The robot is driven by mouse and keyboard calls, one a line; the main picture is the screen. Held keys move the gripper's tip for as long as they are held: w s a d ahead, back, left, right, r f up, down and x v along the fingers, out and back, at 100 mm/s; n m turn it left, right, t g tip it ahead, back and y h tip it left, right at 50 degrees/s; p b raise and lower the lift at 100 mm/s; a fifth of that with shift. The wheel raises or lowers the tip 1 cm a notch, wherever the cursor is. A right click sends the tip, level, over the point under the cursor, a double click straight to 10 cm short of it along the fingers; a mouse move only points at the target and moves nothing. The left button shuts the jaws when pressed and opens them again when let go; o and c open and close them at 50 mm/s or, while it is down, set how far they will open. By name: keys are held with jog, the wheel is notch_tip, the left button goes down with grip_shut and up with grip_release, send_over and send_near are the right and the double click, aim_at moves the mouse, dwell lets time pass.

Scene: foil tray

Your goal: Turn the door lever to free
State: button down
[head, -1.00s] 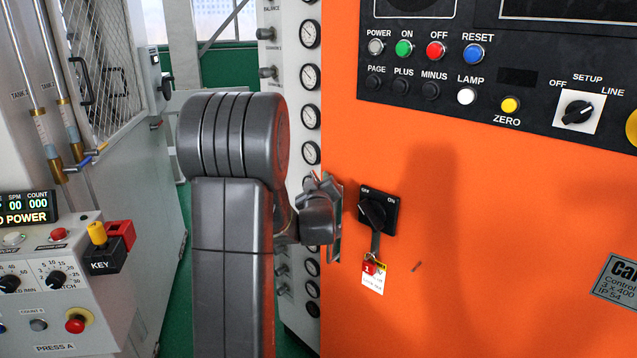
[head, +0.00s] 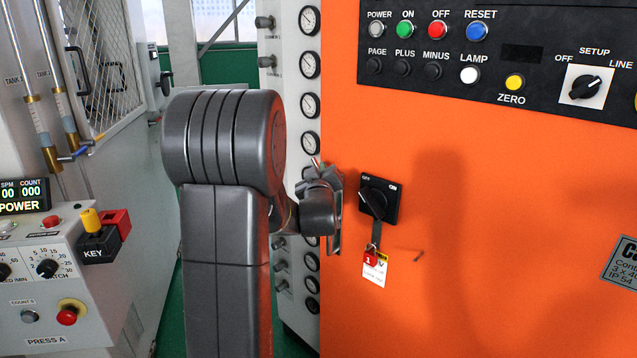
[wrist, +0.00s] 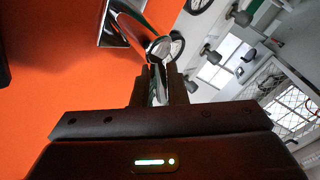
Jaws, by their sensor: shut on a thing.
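My gripper (head: 327,208) is at the left edge of the orange cabinet front, seen edge-on in the head view. In the wrist view its two dark fingers (wrist: 159,88) are shut on a shiny metal piece, which I take for the door lever (wrist: 131,28). The lever runs from the jaws up and left toward a dark, bright-edged plate (wrist: 110,33) on the orange face. In the head view my gripper and arm hide most of the lever. Its exact angle and any free mark cannot be read.
Just right of my gripper, the orange cabinet (head: 500,220) carries a black OFF/ON rotary switch (head: 391,207) with a hanging red-and-white tag (head: 374,271). A button panel (head: 440,50) is above. A white gauge column (head: 292,160) stands behind my arm; a press console (head: 60,300) is left.

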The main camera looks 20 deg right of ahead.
jog(key=shift+s+r+m+b, duration=0.1)
jog(key=shift+m+b, duration=0.2)
jog(key=shift+b, duration=0.3)
jog(key=c, duration=1.5)
grip_release()
jog(key=shift+o, duration=0.2)
jog(key=b+v, duration=0.1)
jog(key=v, duration=1.2)
jog(key=shift+s+a+f, duration=0.2)
jog(key=shift+s+f, duration=0.05)
jog(key=shift+s, duration=0.1)
jog(key=shift+w, duration=0.1)
